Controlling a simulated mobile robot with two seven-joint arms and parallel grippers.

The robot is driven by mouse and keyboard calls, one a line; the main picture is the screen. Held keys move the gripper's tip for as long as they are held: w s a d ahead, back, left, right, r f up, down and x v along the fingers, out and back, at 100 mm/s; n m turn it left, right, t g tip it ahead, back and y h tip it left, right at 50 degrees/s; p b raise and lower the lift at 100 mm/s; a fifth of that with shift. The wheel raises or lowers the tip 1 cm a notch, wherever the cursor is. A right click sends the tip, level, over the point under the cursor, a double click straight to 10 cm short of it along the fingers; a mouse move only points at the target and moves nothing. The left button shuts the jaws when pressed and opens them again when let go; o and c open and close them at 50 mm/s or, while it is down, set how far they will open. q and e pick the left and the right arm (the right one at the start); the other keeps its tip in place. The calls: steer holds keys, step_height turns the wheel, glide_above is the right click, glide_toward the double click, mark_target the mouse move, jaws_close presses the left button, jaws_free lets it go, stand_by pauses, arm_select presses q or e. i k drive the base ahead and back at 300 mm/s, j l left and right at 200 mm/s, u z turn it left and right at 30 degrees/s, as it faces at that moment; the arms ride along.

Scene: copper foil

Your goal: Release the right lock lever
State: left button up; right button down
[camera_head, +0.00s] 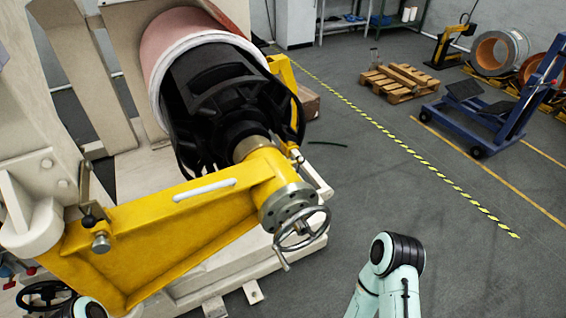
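A yellow swing arm (150,230) runs across the front of a copper foil roll (182,45) held on a black chuck (222,110). At the arm's right end, a small metal lever (297,155) stands beside the hub, above a flange and a handwheel (301,228). At its left end, a metal lever with a black ball knob (90,216) hangs against the cream frame. I cannot tell from this view whether either lever is locked. Only links of my arms show at the bottom edge, and both grippers are out of view.
A black handwheel (45,296) is at the bottom left. The grey floor right of the machine is open up to a yellow-black striped line (410,155). Beyond it are a wooden pallet (400,82), a blue wheeled stand (490,110) and a metal coil (498,52).

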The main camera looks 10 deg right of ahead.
mark_target(300, 160)
steer(key=i+l+u, duration=0.2)
steer(key=l+u, duration=0.2)
steer(key=l, duration=0.2)
steer(key=i+l+u, duration=0.1)
steer(key=l+u, duration=0.35)
steer(key=l, duration=0.2)
steer(key=l+u, duration=0.4)
steer(key=l, duration=0.25)
steer(key=k+l+u, duration=0.1)
steer(key=l+u, duration=0.35)
steer(key=l, duration=0.2)
steer(key=k+l+u, duration=0.2)
steer(key=l+u, duration=0.2)
steer(key=l, duration=0.2)
